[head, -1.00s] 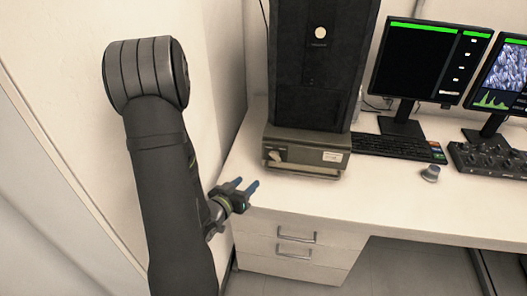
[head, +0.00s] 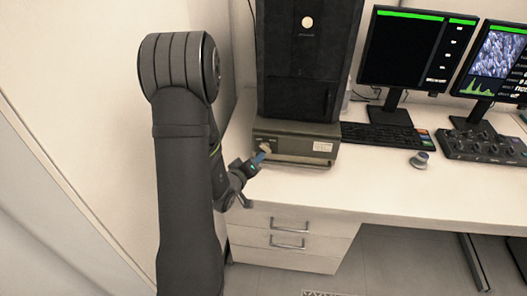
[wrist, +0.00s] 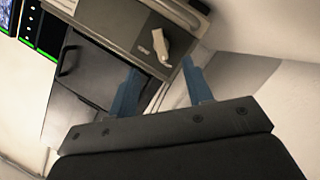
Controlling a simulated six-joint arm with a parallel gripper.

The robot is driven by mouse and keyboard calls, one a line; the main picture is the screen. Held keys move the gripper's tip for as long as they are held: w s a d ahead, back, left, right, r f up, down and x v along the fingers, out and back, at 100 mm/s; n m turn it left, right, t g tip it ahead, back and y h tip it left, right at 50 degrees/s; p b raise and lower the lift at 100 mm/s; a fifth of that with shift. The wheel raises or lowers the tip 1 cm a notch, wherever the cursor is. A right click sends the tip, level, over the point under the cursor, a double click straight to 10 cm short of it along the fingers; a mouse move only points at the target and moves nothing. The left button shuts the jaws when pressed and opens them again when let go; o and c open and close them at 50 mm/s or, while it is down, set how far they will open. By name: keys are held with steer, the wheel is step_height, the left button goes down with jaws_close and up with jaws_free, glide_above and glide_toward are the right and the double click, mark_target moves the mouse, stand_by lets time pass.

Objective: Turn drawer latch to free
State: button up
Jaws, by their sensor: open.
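The drawer unit (head: 296,147) is a low grey-olive box on the desk, under a tall black tower. Its latch (head: 265,148) is a small pale lever at the left of its front face. The latch (wrist: 160,45) shows clearly in the wrist view, as an elongated pale handle on the grey face. My gripper (head: 258,158) is right in front of the latch, partly covering it in the head view. In the wrist view its two blue fingers (wrist: 160,68) are spread, with the latch beyond and between their tips. I see no contact with it.
The black tower (head: 305,60) stands on the drawer unit. Desk drawers (head: 290,232) are below. The wall is close on the left.

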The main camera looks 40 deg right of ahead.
mark_target(265, 150)
steer(key=x, duration=0.8)
steer(key=shift+w+d, duration=0.15)
steer(key=shift+d, duration=0.15)
steer(key=c, duration=1)
